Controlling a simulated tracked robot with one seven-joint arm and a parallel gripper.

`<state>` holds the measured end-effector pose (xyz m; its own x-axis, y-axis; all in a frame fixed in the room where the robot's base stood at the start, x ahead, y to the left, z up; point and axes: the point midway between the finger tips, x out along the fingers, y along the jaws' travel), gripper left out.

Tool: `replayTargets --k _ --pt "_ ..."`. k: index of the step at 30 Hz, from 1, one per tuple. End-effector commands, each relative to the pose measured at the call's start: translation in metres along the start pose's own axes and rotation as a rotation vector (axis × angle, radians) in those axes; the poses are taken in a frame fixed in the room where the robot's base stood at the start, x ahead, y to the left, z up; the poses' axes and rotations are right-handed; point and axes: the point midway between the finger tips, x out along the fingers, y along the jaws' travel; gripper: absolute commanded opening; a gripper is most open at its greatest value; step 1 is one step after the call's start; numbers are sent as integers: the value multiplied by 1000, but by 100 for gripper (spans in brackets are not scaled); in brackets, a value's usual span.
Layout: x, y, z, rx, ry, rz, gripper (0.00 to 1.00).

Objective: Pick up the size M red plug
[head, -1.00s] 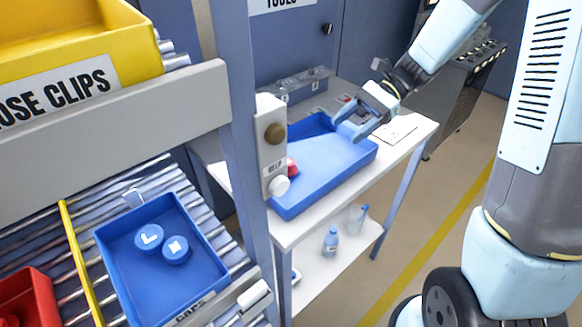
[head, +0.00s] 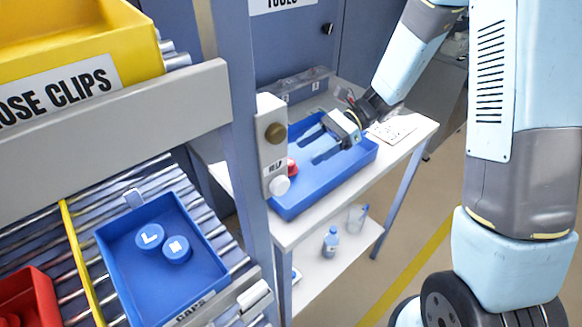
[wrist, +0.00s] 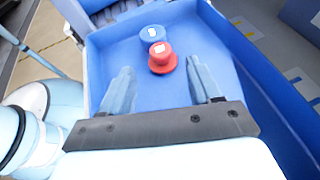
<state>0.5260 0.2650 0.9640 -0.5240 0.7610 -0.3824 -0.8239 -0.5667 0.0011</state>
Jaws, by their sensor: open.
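A red plug (wrist: 163,60) with a flanged base and a white mark on top sits in the blue tray (wrist: 248,112). The mark is too small to read. In the head view a red part (head: 292,168) shows at the tray's left side, partly hidden by the help-button panel. My gripper (wrist: 161,80) is open and empty over the tray. Its fingers point toward the plug, one on each side of the line to it, and the plug lies just beyond the fingertips. In the head view my gripper (head: 315,146) is to the right of the red part.
A blue cap (wrist: 153,34) lies right behind the plug, close to it. The tray walls rise around them. The panel (head: 272,147) and the rack post (head: 240,150) stand at the table's left. Papers (head: 393,129) lie on the white table right of the tray.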

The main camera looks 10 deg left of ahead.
Motion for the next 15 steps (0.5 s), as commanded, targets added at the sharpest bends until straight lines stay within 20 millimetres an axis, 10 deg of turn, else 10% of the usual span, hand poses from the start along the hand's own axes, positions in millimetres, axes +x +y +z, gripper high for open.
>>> replayTargets --k 15 --pt "44 -1 2 1 -1 2 63"
